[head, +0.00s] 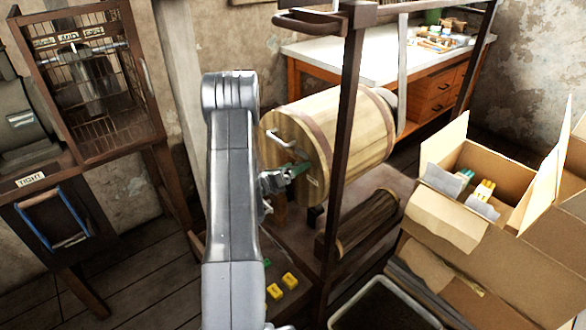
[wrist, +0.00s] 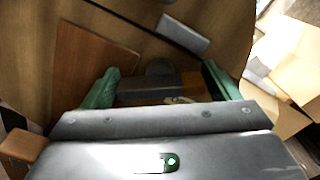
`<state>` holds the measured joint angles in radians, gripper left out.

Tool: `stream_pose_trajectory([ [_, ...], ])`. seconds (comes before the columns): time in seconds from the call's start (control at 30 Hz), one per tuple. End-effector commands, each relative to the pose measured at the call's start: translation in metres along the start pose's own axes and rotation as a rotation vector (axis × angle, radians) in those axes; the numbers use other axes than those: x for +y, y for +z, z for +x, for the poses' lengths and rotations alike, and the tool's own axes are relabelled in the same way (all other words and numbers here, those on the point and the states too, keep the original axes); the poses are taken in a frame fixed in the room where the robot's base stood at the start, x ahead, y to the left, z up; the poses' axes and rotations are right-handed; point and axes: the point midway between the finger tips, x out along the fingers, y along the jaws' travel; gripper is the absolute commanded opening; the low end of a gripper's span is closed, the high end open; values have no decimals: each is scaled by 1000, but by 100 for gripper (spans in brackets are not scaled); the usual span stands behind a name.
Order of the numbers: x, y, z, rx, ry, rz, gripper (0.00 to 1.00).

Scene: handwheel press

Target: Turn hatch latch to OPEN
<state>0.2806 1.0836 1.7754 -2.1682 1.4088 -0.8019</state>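A wooden drum (head: 345,120) with a round end face lies on its side in a dark frame. A pale metal handle (head: 284,136) sits on that face, and a similar grey piece shows in the wrist view (wrist: 183,35). My gripper (head: 297,170) is at the drum's face, below the handle. In the wrist view its two green fingers (wrist: 161,70) are spread wide apart. A dark, round-ended piece (wrist: 160,68), perhaps the hatch latch, shows between them; I see no finger clearly touching it. Its lower part is hidden behind the gripper body, and I cannot read its setting.
A dark upright post (head: 345,130) stands just right of my gripper. Cardboard boxes (head: 480,235) are at the right, and a white-topped workbench (head: 335,58) is behind. A cabinet with a TIGHT label (head: 30,180) is at the left. Yellow blocks (head: 282,287) lie low in front.

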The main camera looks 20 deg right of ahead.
Motion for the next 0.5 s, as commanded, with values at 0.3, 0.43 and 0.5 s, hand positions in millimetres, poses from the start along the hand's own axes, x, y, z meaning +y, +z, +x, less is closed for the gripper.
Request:
stream_pose_trajectory([
  [0.3, 0, 0, 0, 0, 0, 6, 54],
  [0.43, 1, -2, 0, 0, 0, 36, 54],
  [0.5, 1, -3, 0, 0, 0, 65, 54],
])
